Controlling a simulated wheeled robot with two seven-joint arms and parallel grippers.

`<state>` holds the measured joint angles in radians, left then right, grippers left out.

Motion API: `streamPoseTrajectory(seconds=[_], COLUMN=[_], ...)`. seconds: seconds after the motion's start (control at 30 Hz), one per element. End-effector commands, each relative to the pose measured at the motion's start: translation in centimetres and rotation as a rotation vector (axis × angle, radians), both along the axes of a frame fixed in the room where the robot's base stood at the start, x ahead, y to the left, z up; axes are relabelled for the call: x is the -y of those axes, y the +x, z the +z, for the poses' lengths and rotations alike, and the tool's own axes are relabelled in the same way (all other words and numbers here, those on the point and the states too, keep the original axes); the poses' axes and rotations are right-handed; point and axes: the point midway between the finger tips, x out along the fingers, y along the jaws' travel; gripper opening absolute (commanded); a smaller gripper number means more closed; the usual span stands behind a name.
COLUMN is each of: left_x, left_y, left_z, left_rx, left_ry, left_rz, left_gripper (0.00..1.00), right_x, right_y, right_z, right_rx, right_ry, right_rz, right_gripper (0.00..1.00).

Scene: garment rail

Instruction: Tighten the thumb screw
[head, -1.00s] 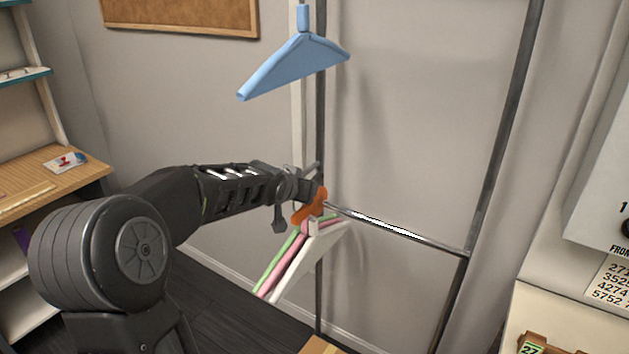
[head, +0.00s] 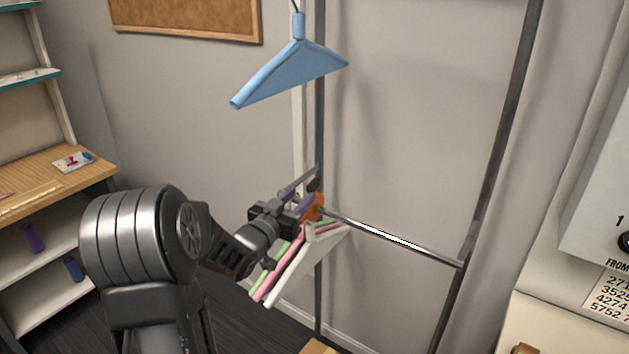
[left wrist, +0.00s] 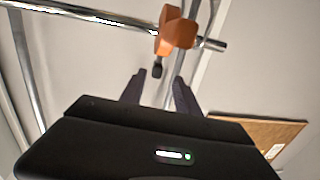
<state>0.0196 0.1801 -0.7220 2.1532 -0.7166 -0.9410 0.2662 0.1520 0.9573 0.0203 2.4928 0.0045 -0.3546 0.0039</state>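An orange clamp (head: 318,203) sits around the metal crossbar near its left end, by the upright post. It also shows in the left wrist view (left wrist: 176,32). A small dark knob, which looks like the thumb screw (left wrist: 157,70), sticks out below the clamp in that view. My left gripper (left wrist: 159,76) is open, with one finger on each side of the knob's tip. A gap shows between knob and fingers. In the head view my left gripper (head: 307,192) is beside the clamp and partly covers it. My right gripper is in neither view.
Green, pink and white hangers (head: 300,262) hang from the crossbar (head: 400,242) just below the gripper. A blue hanger (head: 290,72) hangs above. A shelf unit (head: 50,180) stands at the left. The space right of the clamp between the posts is clear.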

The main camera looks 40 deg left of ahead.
Motion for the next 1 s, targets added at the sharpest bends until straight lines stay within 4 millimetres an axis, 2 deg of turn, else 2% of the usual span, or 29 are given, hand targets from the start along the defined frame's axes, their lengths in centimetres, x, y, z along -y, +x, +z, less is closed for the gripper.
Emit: streamPoseTrajectory(seconds=[0.2,0.57,0.77,1.0], left_x=[0.5,0.5,0.2,-0.3], left_y=[-0.7,-0.3,1.9,5.5], left_z=[0.4,0.4,0.5,0.5], left_rx=[0.052,0.05,0.048,0.048], left_ry=[0.0,0.001,0.002,0.003], left_rz=[-0.023,-0.023,-0.025,-0.024], left_gripper=[0.38,0.38,0.38,0.38], right_x=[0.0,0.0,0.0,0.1], right_y=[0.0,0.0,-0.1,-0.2], right_z=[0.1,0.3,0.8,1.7], right_rx=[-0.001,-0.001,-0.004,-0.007], right_ry=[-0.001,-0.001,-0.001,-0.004], right_rz=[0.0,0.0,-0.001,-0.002], right_gripper=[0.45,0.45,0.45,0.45])
